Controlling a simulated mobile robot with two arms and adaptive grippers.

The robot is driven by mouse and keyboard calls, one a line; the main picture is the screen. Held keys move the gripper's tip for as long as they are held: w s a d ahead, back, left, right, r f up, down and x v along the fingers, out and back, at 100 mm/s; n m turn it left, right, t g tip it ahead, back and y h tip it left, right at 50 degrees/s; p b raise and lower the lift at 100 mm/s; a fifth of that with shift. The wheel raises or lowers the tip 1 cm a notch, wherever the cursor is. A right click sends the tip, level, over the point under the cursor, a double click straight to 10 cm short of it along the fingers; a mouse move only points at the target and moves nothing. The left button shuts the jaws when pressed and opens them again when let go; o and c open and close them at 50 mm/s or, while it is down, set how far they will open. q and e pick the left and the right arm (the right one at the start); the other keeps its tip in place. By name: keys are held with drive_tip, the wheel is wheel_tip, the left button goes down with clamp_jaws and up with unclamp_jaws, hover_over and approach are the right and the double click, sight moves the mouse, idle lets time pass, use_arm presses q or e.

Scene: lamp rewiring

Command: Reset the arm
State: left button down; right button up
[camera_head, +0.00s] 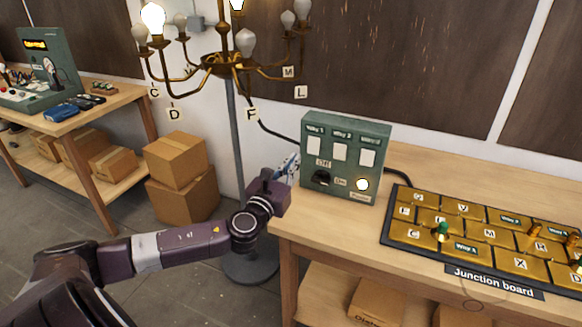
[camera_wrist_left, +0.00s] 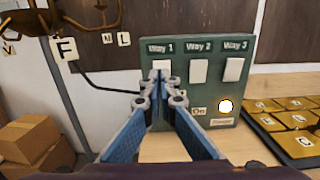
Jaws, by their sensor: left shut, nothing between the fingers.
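My left arm comes in from the left, and my left gripper (camera_head: 289,165) is beside the left edge of the green switch box (camera_head: 345,122). In the left wrist view the blue fingers of the gripper (camera_wrist_left: 160,80) are shut together, empty, in front of the Way 1 side of the box (camera_wrist_left: 215,70). I cannot tell whether the tips touch the box. The box has three white switches, a black knob (camera_head: 321,178) marked Off and On, and a lit round light (camera_head: 362,184). The knob is hidden behind the fingers in the wrist view. My right gripper is not in view.
A brass chandelier (camera_head: 222,62) with lettered tags hangs above on a grey stand; at least one bulb is lit. The junction board (camera_head: 466,272) with gold plates lies right of the box. Cardboard boxes (camera_head: 176,160) stand at left. Bare table lies in front of the box.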

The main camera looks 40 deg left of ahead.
use_arm(q)
drive_tip(key=shift+s+d, duration=0.1)
drive_tip(key=shift+s, duration=0.45)
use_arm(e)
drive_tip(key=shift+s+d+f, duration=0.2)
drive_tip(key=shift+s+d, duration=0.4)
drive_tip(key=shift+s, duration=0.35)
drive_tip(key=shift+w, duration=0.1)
